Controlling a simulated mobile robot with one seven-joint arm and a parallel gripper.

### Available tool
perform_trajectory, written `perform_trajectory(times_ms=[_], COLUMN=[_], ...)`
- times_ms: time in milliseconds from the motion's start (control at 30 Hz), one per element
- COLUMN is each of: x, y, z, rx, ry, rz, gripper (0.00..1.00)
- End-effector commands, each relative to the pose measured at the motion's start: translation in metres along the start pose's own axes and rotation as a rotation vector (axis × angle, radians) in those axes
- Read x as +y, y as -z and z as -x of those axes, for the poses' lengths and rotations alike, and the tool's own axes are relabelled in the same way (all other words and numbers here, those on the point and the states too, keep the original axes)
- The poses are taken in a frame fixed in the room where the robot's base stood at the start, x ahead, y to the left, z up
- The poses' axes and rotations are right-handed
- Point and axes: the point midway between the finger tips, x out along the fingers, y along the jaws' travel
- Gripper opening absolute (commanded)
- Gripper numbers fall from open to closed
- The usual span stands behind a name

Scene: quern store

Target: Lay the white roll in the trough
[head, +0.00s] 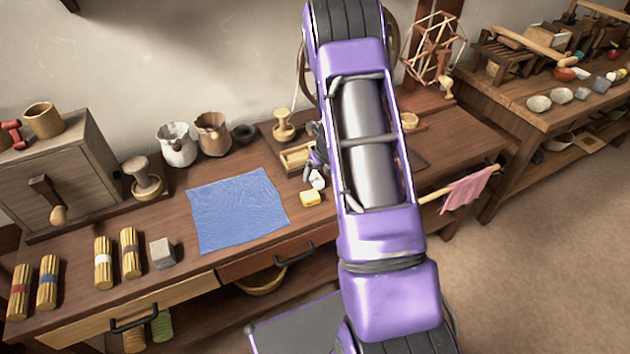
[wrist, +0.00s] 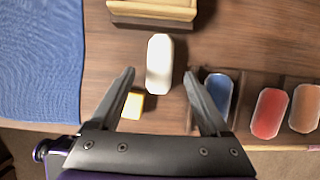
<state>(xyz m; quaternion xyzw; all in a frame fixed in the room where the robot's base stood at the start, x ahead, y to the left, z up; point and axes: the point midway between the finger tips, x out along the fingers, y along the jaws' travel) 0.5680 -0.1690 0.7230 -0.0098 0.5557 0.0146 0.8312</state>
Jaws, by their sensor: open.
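The white roll (wrist: 159,63) is a smooth white piece with rounded ends. It lies on the bench top; in the head view a small part of it (head: 317,180) shows beside my arm. My gripper (wrist: 160,75) is open, with one fingertip on each side of the roll in the wrist view and a gap at both sides. I cannot tell how high the fingers are above the bench. The wooden trough (wrist: 152,15) lies just beyond the roll; in the head view the trough (head: 297,158) is partly hidden by my arm.
A yellow block (wrist: 133,105) lies by my left finger. Blue (wrist: 218,94), red (wrist: 268,112) and tan (wrist: 304,108) rolls sit in compartments at the right. A blue cloth (head: 237,210) lies flat to the left. A wooden stamp-like piece (head: 284,125) stands behind the trough.

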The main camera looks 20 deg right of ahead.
Motion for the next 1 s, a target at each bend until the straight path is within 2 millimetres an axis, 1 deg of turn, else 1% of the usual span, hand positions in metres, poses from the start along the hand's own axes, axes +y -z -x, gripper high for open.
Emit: perform_trajectory(times_ms=[33, 133, 233, 400, 433, 567, 600, 667, 700, 767, 800, 867, 1000], x=[0.001, 0.000, 0.000, 0.000, 0.000, 0.000, 0.000, 0.000, 0.000, 0.000, 0.000, 0.000, 0.000], y=[0.001, 0.000, 0.000, 0.000, 0.000, 0.000, 0.000, 0.000, 0.000, 0.000, 0.000, 0.000, 0.000], z=[-0.010, -0.019, -0.023, -0.022, -0.022, -0.022, -0.022, -0.022, -0.022, -0.022, -0.022, -0.022, -0.022], rx=[0.001, 0.000, 0.000, 0.000, 0.000, 0.000, 0.000, 0.000, 0.000, 0.000, 0.000, 0.000, 0.000], ry=[-0.001, -0.001, 0.000, 0.000, 0.000, 0.000, 0.000, 0.000, 0.000, 0.000, 0.000, 0.000, 0.000], rz=[0.000, 0.000, -0.001, -0.001, 0.000, 0.000, 0.000, 0.000, 0.000, 0.000, 0.000, 0.000, 0.000], gripper=[0.80, 0.80, 0.80, 0.80, 0.78, 0.55, 0.48, 0.37, 0.30, 0.19, 0.12, 0.01, 0.00])
